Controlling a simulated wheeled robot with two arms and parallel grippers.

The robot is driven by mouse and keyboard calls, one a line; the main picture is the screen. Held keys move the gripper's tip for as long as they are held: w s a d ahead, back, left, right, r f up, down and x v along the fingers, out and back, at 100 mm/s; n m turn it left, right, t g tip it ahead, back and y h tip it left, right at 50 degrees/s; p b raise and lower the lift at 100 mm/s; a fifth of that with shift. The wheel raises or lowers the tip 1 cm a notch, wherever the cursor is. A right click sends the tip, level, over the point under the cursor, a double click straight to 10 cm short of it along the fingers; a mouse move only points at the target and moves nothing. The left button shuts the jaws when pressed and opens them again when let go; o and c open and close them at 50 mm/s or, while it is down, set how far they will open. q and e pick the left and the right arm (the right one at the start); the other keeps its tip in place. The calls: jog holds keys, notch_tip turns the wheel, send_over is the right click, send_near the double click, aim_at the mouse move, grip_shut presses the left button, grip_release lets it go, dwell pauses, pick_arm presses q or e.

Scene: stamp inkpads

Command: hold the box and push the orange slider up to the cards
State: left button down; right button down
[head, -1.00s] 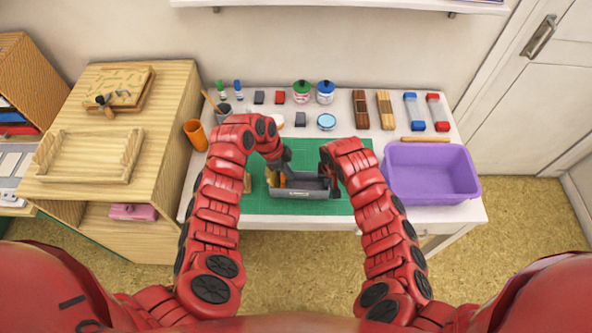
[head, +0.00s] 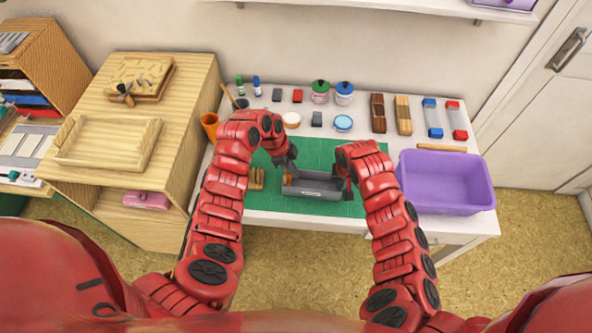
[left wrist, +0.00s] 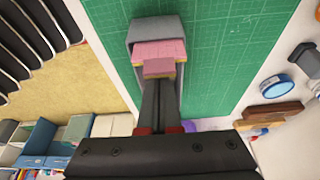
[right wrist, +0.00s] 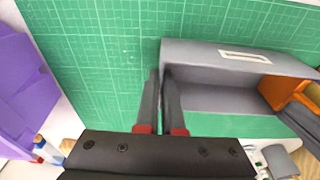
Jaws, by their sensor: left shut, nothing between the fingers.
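The grey box (head: 318,192) lies on the green cutting mat, open side up. The orange slider (head: 287,181) is inside, near the box's left end; it also shows in the right wrist view (right wrist: 292,95). My left gripper (head: 291,166) is shut and empty, reaching into the box beside the slider. In the left wrist view, pink pieces with a yellow edge (left wrist: 158,50) sit at the box's end beyond my fingertips (left wrist: 158,78); I cannot tell if they are the cards. My right gripper (right wrist: 162,80) is shut on the box's right end wall, one finger inside and one outside.
A brown wooden piece (head: 256,178) lies on the mat (head: 314,150) left of the box. A purple bin (head: 447,207) stands at the right. Jars, pens, ink pads and blocks line the back. An orange cup (head: 210,122) stands at the left edge.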

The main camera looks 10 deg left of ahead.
aim_at(306, 171)
pick_arm(q)
jog(key=d, duration=0.3)
jog(key=shift+d+r, duration=0.4)
jog(key=v, duration=0.9)
jog(key=shift+s+a, duration=0.1)
jog(key=shift+s, duration=0.05)
pick_arm(e)
jog(key=c, duration=1)
grip_release()
jog(key=shift+r, duration=0.1)
jog(key=r, duration=0.4)
jog(key=s+r, duration=0.1)
jog(key=r, duration=0.6)
jog(key=shift+s+r, duration=0.3)
jog(key=shift+s, duration=0.1)
